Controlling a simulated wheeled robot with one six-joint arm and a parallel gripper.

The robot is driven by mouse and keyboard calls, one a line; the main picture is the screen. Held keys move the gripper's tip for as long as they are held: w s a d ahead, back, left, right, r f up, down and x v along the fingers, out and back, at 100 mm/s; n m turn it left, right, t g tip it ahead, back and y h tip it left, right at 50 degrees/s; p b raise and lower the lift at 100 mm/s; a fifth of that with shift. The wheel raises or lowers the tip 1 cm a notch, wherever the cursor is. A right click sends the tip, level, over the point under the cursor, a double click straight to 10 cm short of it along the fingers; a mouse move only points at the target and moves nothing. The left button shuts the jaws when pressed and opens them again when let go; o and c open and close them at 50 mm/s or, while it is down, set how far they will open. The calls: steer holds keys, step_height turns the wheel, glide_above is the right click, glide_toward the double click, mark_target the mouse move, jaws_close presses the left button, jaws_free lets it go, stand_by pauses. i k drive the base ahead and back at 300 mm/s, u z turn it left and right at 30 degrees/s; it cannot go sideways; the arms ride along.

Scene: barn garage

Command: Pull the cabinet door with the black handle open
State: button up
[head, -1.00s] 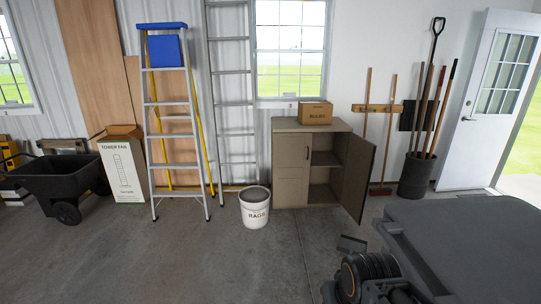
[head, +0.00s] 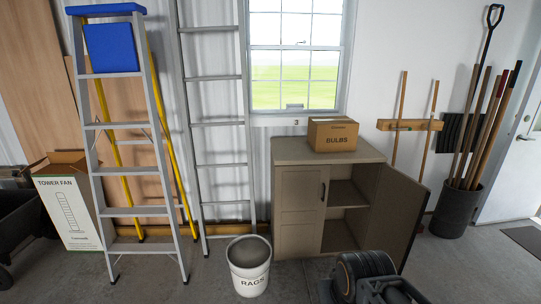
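The tan cabinet (head: 297,237) stands against the wall below the window. Its left door (head: 300,205) is closed, with a dark handle (head: 323,191) near that door's right edge. Its right door (head: 403,217) stands wide open, swung out to the right. The open half shows a shelf (head: 347,194) and looks empty. Part of my arm shows at the bottom, in front of the cabinet's lower right, and hides the foot of that side. My gripper cannot be made out.
A box marked BULBS (head: 333,134) sits on the cabinet. A RAGS bucket (head: 250,268) stands at its front left. A stepladder (head: 127,170) and a leaning ladder (head: 219,125) are further left. A bin of long-handled tools (head: 455,211) stands right. Some floor left of the bucket is clear.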

mark_target(301, 192)
steer(key=i, duration=1.9)
steer(key=u, duration=3.05)
steer(key=k, duration=0.2)
steer(key=z, duration=2.35)
